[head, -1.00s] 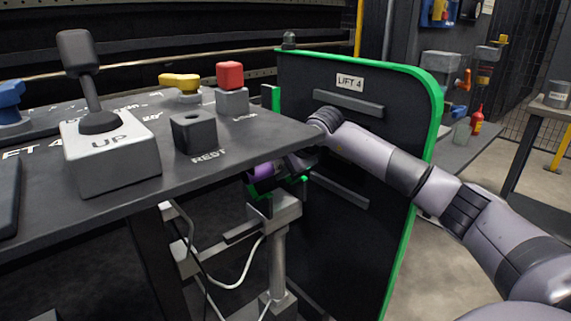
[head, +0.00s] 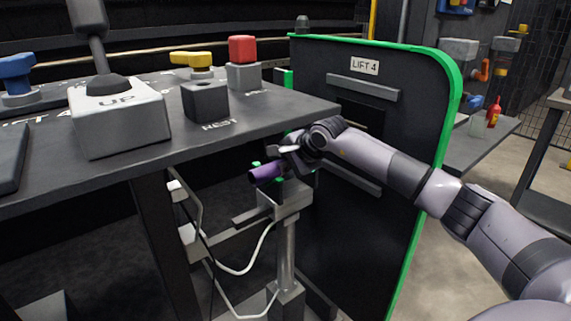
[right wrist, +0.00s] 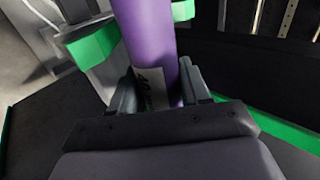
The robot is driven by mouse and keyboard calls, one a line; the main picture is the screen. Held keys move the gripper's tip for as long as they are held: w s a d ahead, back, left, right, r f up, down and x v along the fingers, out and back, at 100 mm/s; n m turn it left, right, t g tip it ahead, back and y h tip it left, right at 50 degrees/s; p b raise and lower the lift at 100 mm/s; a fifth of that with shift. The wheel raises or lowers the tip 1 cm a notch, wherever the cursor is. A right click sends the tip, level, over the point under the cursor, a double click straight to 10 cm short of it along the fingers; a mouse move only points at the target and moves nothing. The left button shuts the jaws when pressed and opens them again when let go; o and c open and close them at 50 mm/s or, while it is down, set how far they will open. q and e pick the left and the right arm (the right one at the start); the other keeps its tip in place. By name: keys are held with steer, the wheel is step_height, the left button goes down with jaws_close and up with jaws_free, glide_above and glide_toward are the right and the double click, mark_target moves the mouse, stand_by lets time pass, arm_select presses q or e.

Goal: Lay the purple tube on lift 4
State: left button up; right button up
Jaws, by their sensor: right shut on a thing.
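The purple tube (head: 266,174) is at the lift below the edge of the control desk, and it fills the middle of the right wrist view (right wrist: 148,35). My right gripper (right wrist: 158,88) is shut on the tube, one finger on each side, beside a white label. Lift 4 has a grey post (head: 286,250) with a grey head (head: 285,203) and green cradle pieces (right wrist: 92,45). The tube lies over or between the green pieces; I cannot tell whether it touches them. The lift's black panel (head: 410,110) has a green edge and a LIFT 4 sign. My left gripper is out of view.
White cables (head: 240,270) hang beside the post.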

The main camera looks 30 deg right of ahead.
stand_by(0.3)
steer(key=o, duration=1.2)
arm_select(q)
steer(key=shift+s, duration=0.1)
arm_select(e)
steer(key=shift+o, duration=0.2)
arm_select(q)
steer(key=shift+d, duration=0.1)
arm_select(e)
steer(key=shift+r, duration=0.15)
steer(key=shift+s+d+r, duration=0.1)
steer(key=shift+s+r, duration=0.05)
arm_select(q)
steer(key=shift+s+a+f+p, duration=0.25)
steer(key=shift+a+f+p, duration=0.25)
steer(key=shift+p, duration=0.15)
arm_select(e)
steer(key=v, duration=0.6)
steer(key=shift+s, duration=0.4)
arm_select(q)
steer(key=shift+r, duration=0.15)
